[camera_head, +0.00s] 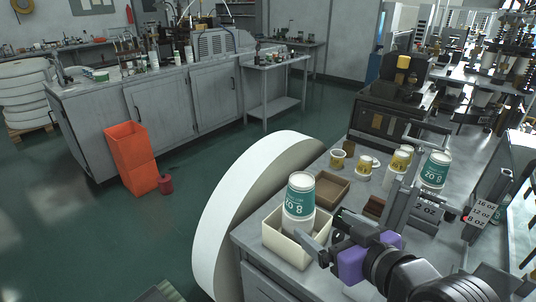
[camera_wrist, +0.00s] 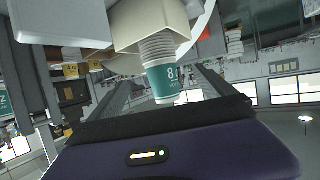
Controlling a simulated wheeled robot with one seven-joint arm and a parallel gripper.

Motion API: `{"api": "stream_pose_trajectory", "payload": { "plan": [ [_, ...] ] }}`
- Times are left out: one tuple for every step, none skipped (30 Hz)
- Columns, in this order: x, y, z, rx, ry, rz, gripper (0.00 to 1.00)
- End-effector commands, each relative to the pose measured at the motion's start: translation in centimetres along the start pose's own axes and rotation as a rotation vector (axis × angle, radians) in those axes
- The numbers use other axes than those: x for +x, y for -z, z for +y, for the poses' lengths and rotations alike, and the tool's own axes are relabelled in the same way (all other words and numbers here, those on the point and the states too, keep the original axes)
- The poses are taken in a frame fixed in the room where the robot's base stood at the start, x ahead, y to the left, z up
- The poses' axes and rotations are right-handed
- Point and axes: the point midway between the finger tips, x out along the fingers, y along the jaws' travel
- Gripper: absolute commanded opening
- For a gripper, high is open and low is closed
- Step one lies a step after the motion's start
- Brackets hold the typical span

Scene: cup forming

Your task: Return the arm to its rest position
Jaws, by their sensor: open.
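My gripper (camera_head: 325,232) is open, with its purple body at the lower right of the head view. The fingers do not appear closed on the cups. I cannot tell how far the fingertips are from the stack.
On the table are a brown tray (camera_head: 328,188), small yellow and white cups (camera_head: 367,167), another teal cup stack (camera_head: 434,170) and a size sign (camera_head: 480,211). A large white roll (camera_head: 225,215) stands left of the table. Green floor lies open beyond, with an orange bin (camera_head: 133,160).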

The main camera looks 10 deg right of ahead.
Motion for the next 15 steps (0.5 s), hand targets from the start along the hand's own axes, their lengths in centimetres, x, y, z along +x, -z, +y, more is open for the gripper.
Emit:
{"api": "stream_pose_trajectory", "payload": {
  "plan": [
    [0.0,0.1,0.0,0.004,-0.001,0.005,0.93],
    [0.0,0.3,0.1,0.006,-0.003,0.012,0.93],
    [0.0,0.7,0.2,0.01,-0.007,0.03,0.93],
    [0.0,1.2,0.3,0.013,-0.013,0.048,0.93],
    [-0.1,1.7,0.5,0.017,-0.021,0.071,0.93],
    [-0.2,2.6,0.9,0.021,-0.035,0.108,0.93],
    [-0.3,3.4,1.2,0.025,-0.047,0.14,0.93],
    [-0.5,4.2,1.4,0.029,-0.059,0.174,0.93],
    [-0.7,4.9,1.8,0.036,-0.075,0.215,0.93],
    [-0.9,5.2,2.0,0.041,-0.088,0.244,0.93],
    [-1.2,5.2,2.2,0.046,-0.1,0.268,0.93],
    [-1.5,5.2,2.4,0.054,-0.115,0.298,0.93],
    [-1.8,5.0,2.5,0.06,-0.125,0.318,0.93],
    [-2.1,4.7,2.6,0.064,-0.136,0.337,0.93],
    [-2.6,4.2,2.6,0.07,-0.15,0.359,0.93]
  ]
}}
